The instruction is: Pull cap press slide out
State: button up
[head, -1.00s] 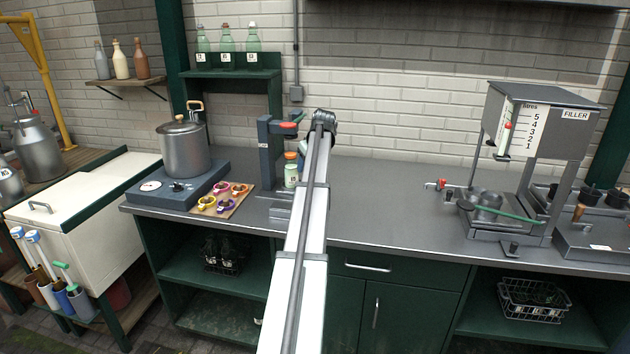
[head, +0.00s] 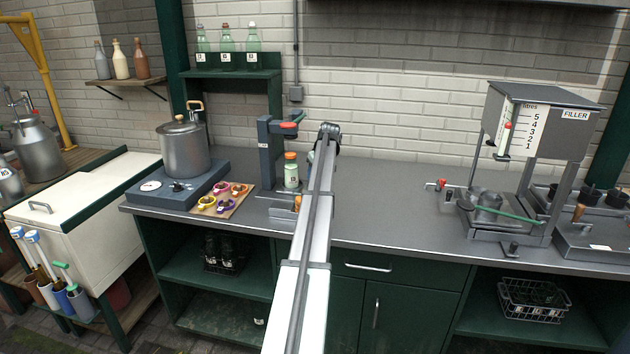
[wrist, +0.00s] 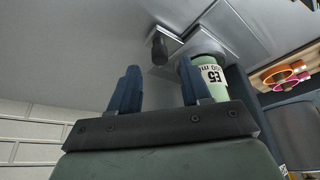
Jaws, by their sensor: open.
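The cap press (head: 264,152) is a dark blue post with a red-topped arm, standing on the counter. A pale green bottle (head: 291,176) with an orange cap stands on its base. The slide's small orange-brown handle (head: 297,203) shows at the front of the base, beside my arm. The wrist view shows the bottle (wrist: 207,76) with its label, and a dark knob (wrist: 158,48) on a grey plate, probably the slide. My gripper (wrist: 160,86) is open and empty, its blue fingers apart, with the knob beyond them. In the head view my arm mostly hides the gripper.
A board with coloured rings (head: 222,198) and a pot on a hotplate (head: 172,190) stand left of the press. The counter (head: 390,200) right of my arm is clear up to the filler (head: 540,120). Bottles stand on a shelf (head: 225,72) behind the press.

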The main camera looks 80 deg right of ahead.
jog(key=shift+x, duration=1.75)
grip_shut()
